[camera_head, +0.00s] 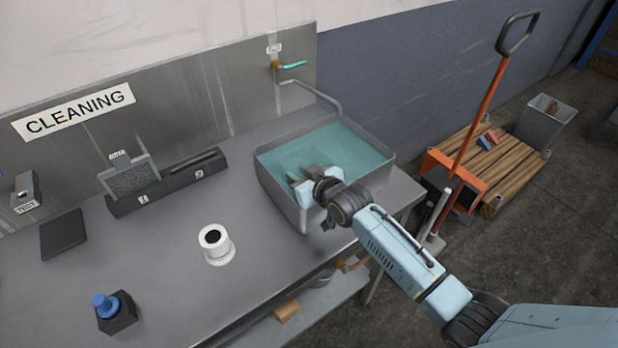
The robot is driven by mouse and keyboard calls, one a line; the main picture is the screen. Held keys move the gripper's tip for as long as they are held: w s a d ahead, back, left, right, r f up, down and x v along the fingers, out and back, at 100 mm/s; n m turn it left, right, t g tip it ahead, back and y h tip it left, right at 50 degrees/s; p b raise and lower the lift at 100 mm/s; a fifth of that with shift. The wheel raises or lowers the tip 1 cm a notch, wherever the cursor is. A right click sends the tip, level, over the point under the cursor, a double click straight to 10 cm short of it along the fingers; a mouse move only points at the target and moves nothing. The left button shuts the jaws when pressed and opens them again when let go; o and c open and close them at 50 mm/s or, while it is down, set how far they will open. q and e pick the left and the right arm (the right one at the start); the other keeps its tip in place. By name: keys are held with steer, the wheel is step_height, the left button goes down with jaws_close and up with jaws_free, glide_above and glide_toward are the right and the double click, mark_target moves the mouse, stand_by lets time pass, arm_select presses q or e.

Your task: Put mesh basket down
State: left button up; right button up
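A dark mesh basket (132,177) with a light frame stands tilted in the slot marked 1 of a black rack (178,187), at the left under the CLEANING sign. No gripper is near it. My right gripper (300,180) is over the near left part of the water-filled sink (377,172), well to the right of the basket. Its fingertips are small and partly hidden by its own body, so I cannot tell whether they are open or hold anything. My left gripper is not in view.
A white cylinder (215,243) stands on the workbench (165,275) left of the sink. A black block with a blue knob (116,311) and a dark flat pad (63,234) are farther left. The slot marked 2 looks empty. A wooden pallet (515,172) stands right of the bench.

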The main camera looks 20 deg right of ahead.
steer(key=shift+s+r, duration=0.1)
steer(key=shift+s, duration=0.15)
steer(key=p+v, duration=0.1)
steer(key=v, duration=1.1)
steer(key=shift+w+r, duration=0.2)
steer(key=shift+r, duration=0.1)
stand_by(0.4)
